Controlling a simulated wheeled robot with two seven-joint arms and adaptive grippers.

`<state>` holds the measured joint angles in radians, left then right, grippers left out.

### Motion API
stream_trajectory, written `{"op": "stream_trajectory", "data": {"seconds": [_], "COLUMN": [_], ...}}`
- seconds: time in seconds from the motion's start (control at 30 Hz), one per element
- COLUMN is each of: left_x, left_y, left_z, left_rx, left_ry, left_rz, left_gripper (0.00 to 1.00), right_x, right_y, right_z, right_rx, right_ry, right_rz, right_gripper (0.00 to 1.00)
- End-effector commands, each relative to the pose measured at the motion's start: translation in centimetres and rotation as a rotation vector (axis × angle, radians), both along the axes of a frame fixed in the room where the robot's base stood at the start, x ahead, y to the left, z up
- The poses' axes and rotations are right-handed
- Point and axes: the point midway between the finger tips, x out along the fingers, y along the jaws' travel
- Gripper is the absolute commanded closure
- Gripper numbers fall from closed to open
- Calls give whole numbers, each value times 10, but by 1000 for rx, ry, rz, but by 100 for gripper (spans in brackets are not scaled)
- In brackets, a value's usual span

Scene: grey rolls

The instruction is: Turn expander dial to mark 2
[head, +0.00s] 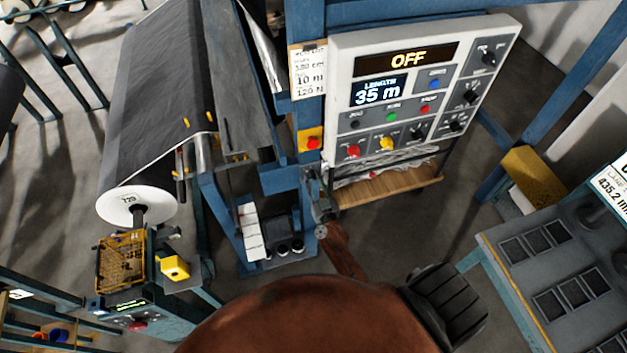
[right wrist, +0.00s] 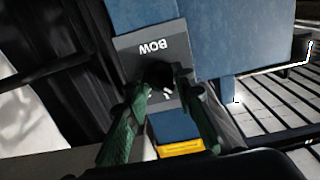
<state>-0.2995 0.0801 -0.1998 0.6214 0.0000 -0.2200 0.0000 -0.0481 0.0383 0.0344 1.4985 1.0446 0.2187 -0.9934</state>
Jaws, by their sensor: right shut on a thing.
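A grey plate marked BOW (right wrist: 152,48), upside down in the right wrist view, is on a blue post. A dark round dial (right wrist: 158,73) sits on it, and I take this to be the expander dial. White marks show beside the dial, but I cannot read its setting. My right gripper (right wrist: 163,86) has its green fingers on either side of the dial and is shut on it. In the head view my right gripper (head: 318,192) is at the blue post, below the red button, and hides the dial. My left gripper is not in view.
A white control panel (head: 340,90) reading OFF and LENGTH 35 m hangs right above the gripper. A yellow box with a red button (head: 311,140) is just above it. A wooden shelf (head: 390,187) is close on the right. A large dark roll (head: 155,90) stands left.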

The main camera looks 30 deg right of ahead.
Motion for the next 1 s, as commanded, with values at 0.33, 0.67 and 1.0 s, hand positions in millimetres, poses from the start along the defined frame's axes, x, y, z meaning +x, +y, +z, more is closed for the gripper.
{"op": "stream_trajectory", "data": {"seconds": [0.33,0.67,1.0], "left_x": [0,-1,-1], "left_y": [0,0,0], "left_z": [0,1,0], "left_rx": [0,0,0], "left_ry": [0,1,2], "left_rz": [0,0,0], "left_gripper": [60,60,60], "right_x": [0,0,0], "right_y": [0,1,1], "right_z": [0,0,-1], "right_rx": [13,164,466], "right_ry": [-3,-38,-111], "right_rz": [0,0,-1], "right_gripper": [100,100,100]}}
